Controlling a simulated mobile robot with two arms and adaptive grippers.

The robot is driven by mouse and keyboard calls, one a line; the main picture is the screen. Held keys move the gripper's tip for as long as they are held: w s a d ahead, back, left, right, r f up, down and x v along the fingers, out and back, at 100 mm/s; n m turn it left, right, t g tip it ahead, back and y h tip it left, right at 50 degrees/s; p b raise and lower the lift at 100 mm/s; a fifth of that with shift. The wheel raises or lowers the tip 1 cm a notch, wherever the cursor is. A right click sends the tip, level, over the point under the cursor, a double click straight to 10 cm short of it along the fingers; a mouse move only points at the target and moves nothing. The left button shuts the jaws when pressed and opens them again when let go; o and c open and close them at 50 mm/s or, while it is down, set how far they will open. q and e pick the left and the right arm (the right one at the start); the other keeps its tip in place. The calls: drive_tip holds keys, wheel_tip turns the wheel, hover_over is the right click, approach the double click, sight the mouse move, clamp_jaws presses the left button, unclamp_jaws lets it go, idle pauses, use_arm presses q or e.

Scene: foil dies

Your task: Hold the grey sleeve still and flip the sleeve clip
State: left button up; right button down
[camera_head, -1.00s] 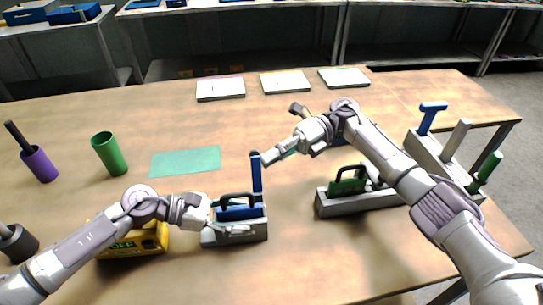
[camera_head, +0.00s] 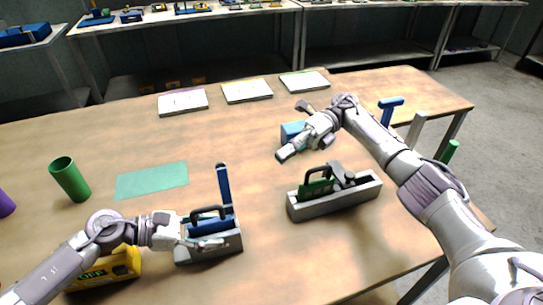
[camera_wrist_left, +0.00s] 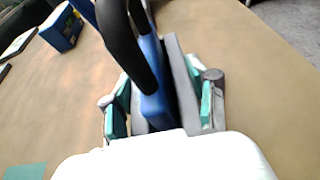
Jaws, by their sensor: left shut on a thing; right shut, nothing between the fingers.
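The grey sleeve (camera_head: 222,246) stands on the table at the front left, with a blue block (camera_head: 208,226) under a black handle inside it. A blue lever, which looks like the sleeve clip (camera_head: 223,184), stands up at its far end. My left gripper (camera_head: 205,243) is shut on the grey sleeve. In the left wrist view the teal-padded fingers (camera_wrist_left: 162,105) lie on either side of the sleeve and blue block. My right gripper (camera_head: 282,155) is shut and empty, in the air to the right of the clip and apart from it.
A second grey tray (camera_head: 318,209) with a green block and black handle stands to the right. A yellow box (camera_head: 118,265) lies beside my left arm. A blue box (camera_head: 292,131) stands behind my right gripper.

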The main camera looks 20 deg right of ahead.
use_arm(q)
drive_tip(key=shift+s+a+f, duration=0.1)
drive_tip(key=shift+s+f, duration=0.05)
drive_tip(key=shift+f, duration=0.25)
drive_tip(key=o, duration=1.2)
drive_tip(key=shift+o, duration=1.2)
drive_tip(key=shift+w+r, duration=0.1)
drive_tip(key=shift+w, duration=0.1)
drive_tip(key=shift+r, duration=0.15)
